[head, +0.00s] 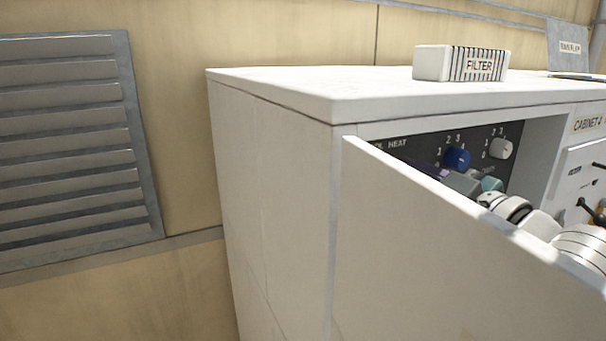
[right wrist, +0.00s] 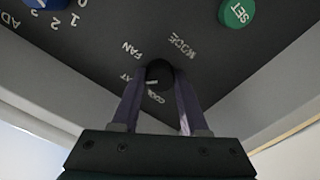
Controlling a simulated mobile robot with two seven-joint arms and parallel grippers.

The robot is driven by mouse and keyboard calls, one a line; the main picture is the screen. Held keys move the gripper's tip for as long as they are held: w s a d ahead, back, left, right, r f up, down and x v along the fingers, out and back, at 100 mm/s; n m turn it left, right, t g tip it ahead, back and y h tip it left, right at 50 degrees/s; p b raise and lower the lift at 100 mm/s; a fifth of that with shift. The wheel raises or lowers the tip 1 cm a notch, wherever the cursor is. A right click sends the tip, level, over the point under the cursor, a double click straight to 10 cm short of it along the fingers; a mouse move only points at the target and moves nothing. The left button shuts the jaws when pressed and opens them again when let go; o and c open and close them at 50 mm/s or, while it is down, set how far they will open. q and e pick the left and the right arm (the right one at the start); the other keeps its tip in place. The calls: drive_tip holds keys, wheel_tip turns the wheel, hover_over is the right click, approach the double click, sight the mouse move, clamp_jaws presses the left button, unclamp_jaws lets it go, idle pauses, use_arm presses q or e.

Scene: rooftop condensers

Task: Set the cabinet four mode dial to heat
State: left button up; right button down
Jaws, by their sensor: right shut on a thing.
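The mode dial (right wrist: 160,70) is a small dark knob on the dark panel (right wrist: 100,45) in the right wrist view. FAN, partly covered HEAT and COOL lettering surround it, with MODE at upper right. A pale mark on the knob points left, roughly toward the HEAT lettering; its exact setting is hard to tell. My right gripper (right wrist: 158,88) has its two purple fingers on either side of the dial, shut on it. In the head view the open door of cabinet four (head: 430,250) hides the dial and most of this gripper. My left gripper is not in view.
A blue knob (head: 457,159) and a pale knob (head: 501,148) sit on the panel. A green SET button (right wrist: 237,12) is near the dial. A FILTER box (head: 470,64) rests on the cabinet top. A louvred vent (head: 70,140) is on the wall at left.

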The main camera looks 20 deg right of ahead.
drive_tip(key=shift+n, duration=1.1)
drive_tip(key=shift+c, duration=2.1)
unclamp_jaws()
drive_tip(key=s+b, duration=0.5)
drive_tip(key=s, duration=0.5)
drive_tip(key=shift+d, duration=0.35)
